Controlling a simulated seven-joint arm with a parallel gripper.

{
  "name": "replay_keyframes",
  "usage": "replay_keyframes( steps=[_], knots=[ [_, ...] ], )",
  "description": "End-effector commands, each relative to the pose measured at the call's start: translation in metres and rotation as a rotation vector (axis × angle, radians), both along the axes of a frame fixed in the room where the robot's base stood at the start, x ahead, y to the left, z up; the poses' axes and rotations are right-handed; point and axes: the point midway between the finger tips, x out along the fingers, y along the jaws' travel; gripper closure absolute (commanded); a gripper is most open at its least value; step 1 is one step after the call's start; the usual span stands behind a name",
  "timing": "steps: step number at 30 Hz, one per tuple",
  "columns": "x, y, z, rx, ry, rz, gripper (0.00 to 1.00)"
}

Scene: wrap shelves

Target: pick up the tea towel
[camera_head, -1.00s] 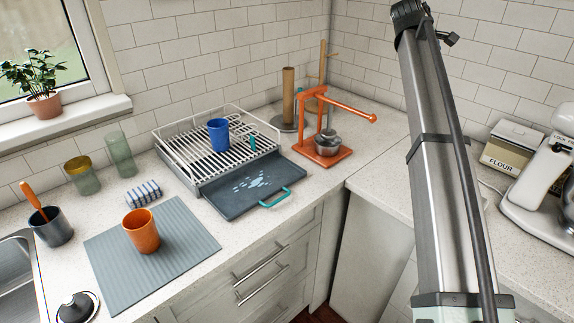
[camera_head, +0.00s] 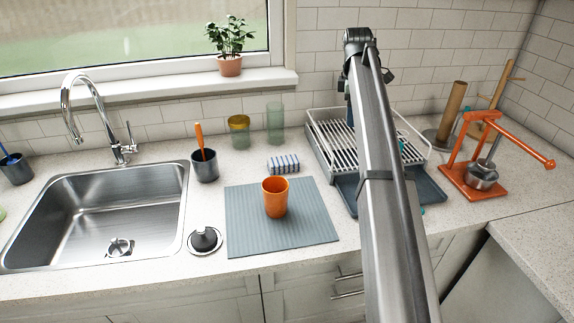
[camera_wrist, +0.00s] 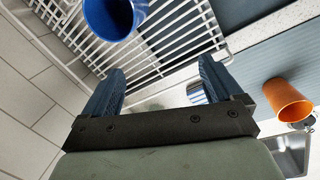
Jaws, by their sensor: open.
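The tea towel (camera_head: 283,164) is a small folded cloth with blue and white stripes. It lies on the counter just behind the grey ribbed mat (camera_head: 240,230). It also shows in the wrist view as a small striped patch (camera_wrist: 197,92), partly cut off by my right finger. My gripper (camera_wrist: 160,68) is open and empty, with its two blue fingers spread. It is by the white wire dish rack (camera_wrist: 165,32), well apart from the towel. In the head view my arm hides most of the gripper.
An orange cup (camera_head: 275,198) stands on the mat, in front of the towel. Glass jars (camera_head: 239,132) stand behind it, and a dark pot with an orange-handled utensil (camera_head: 204,165) to its left. A blue cup (camera_wrist: 112,14) is on the rack. An orange press (camera_head: 470,180) stands right.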

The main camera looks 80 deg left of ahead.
Motion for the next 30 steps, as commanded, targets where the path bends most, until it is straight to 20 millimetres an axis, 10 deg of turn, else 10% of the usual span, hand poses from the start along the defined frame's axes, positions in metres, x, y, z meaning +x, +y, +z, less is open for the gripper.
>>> replay_keyframes(
  steps=[3,10,30],
  knots=[
    [-0.08,0.017,-0.02,-0.05,0.083,0.173,0.07],
    [-0.17,0.025,-0.04,-0.105,0.189,0.391,0.07],
    [-0.194,0.024,-0.117,-0.117,0.21,0.431,0.07]
  ],
)
